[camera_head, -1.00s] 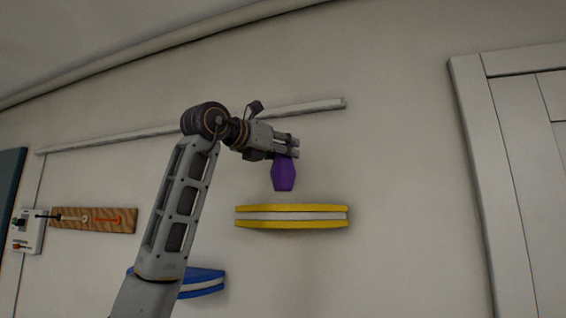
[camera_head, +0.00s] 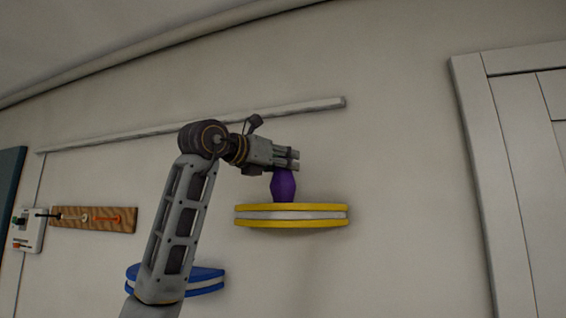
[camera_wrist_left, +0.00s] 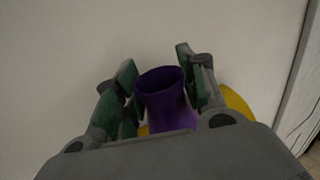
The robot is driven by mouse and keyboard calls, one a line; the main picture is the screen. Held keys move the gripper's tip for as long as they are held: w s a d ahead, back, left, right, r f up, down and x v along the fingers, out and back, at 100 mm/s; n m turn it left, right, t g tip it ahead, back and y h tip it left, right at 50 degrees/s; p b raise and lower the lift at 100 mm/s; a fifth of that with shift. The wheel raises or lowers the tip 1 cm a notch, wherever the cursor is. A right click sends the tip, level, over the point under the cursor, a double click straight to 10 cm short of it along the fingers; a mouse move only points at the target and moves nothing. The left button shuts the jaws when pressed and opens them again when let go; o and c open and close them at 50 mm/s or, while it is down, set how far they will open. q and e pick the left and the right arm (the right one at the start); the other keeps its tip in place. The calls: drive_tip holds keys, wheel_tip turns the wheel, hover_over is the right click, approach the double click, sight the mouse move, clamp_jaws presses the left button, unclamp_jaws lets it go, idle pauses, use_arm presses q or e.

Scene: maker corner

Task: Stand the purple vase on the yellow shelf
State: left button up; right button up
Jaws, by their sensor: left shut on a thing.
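The purple vase (camera_head: 283,187) is upright at the yellow shelf (camera_head: 291,223), a yellow and white wall shelf in the head view. Its base meets the shelf's top edge in the picture; whether it rests on it I cannot tell for sure. My left gripper (camera_head: 287,162) is shut on the vase's upper part, above the shelf. In the left wrist view the vase (camera_wrist_left: 166,97) shows its open mouth between the two fingers, with part of the yellow shelf (camera_wrist_left: 238,103) behind. My right gripper is not in view.
A blue shelf (camera_head: 205,281) is on the wall lower left, partly behind my left arm. A wooden board (camera_head: 95,219) with small items hangs further left. A white rail (camera_head: 300,107) runs above the gripper. A white door (camera_head: 515,150) stands at the right.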

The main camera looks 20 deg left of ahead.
use_arm(q)
drive_tip(key=o, duration=1.1)
drive_tip(key=shift+c, duration=0.2)
drive_tip(key=shift+r, duration=0.15)
drive_tip(key=shift+v, duration=0.85)
drive_tip(key=b+v, duration=0.4)
drive_tip(key=v, duration=0.6)
drive_tip(key=shift+s+a, duration=0.1)
drive_tip(key=shift+s, duration=0.05)
